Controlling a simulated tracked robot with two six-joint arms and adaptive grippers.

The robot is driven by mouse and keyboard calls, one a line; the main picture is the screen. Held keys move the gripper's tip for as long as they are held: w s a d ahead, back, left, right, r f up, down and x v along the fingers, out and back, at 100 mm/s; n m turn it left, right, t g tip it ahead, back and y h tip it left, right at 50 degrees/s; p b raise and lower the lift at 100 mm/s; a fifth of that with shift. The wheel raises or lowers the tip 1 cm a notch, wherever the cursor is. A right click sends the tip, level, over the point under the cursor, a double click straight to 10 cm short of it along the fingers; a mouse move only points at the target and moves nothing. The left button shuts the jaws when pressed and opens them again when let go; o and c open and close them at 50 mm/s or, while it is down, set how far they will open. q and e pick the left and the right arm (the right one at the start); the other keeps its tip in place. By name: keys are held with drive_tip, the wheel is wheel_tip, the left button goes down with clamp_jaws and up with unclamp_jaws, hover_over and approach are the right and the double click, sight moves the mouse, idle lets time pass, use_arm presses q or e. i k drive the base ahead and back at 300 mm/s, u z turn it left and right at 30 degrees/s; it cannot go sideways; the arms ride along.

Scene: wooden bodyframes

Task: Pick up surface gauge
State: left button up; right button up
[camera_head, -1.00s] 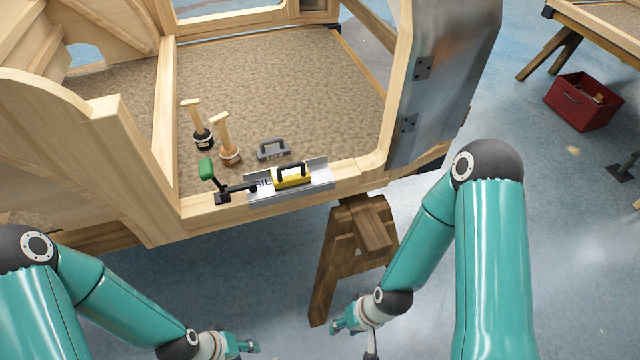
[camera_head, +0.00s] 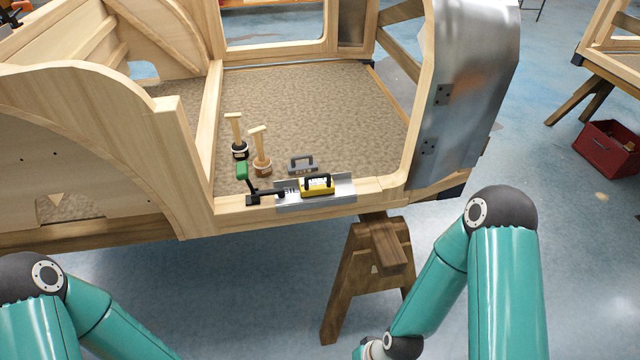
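A yellow block tool with a black handle (camera_head: 317,187) sits on a metal plate (camera_head: 343,189) on the front sill of the wooden frame. A similar grey handled tool (camera_head: 303,166) stands just behind it on the carpeted floor. I cannot tell from its look which one is the surface gauge. Only a teal edge of my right gripper (camera_head: 361,353) shows at the bottom, well in front of and below the sill; its fingers are cut off. My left gripper is outside the picture. Neither arm touches the tools.
A wooden trestle (camera_head: 367,270) supports the frame. A curved metal panel (camera_head: 466,95) stands at right; a red crate (camera_head: 610,148) lies beyond.

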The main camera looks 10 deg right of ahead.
sight(315, 185)
drive_tip(key=u, duration=0.2)
drive_tip(key=i, duration=0.9)
drive_tip(key=z, duration=0.25)
